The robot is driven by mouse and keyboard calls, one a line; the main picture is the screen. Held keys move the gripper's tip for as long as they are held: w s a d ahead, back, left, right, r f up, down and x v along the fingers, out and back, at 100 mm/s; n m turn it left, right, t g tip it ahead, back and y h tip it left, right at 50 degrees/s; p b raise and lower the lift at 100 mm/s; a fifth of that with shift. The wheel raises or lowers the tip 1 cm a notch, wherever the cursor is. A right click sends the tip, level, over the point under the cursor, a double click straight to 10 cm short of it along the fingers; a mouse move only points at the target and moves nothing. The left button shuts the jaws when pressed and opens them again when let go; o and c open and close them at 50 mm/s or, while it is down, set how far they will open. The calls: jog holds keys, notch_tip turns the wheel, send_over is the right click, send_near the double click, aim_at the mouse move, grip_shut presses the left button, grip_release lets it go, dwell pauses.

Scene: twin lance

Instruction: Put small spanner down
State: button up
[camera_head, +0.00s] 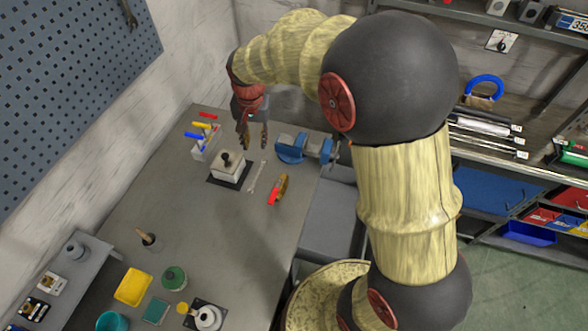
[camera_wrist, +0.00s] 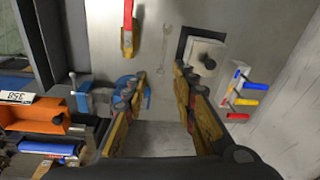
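The small spanner (camera_head: 257,177) is a thin silver tool lying flat on the grey workbench (camera_head: 215,245), between a white block and a red-handled tool. It also shows in the wrist view (camera_wrist: 163,55), beyond the fingertips and between them sideways. My gripper (camera_head: 253,141) is over the far end of the bench, apart from the spanner. In the wrist view my gripper (camera_wrist: 158,78) has its two fingers spread wide, with nothing between them.
A white block with a black knob (camera_head: 228,166) stands left of the spanner. The red-handled tool (camera_head: 277,190) lies to its right. A blue vise (camera_head: 292,149) is on the right edge. A rack of coloured-handled tools (camera_head: 203,140) is behind left. The bench's middle is clear.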

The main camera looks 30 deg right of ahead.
jog(key=s+d+r+n+t, duration=0.1)
jog(key=s+r+n+t, duration=0.15)
jog(key=s+r, duration=1.05)
jog(key=s+r+n+t, duration=0.2)
jog(key=s+n, duration=0.2)
jog(key=s, duration=0.9)
jog(key=shift+d, duration=0.3)
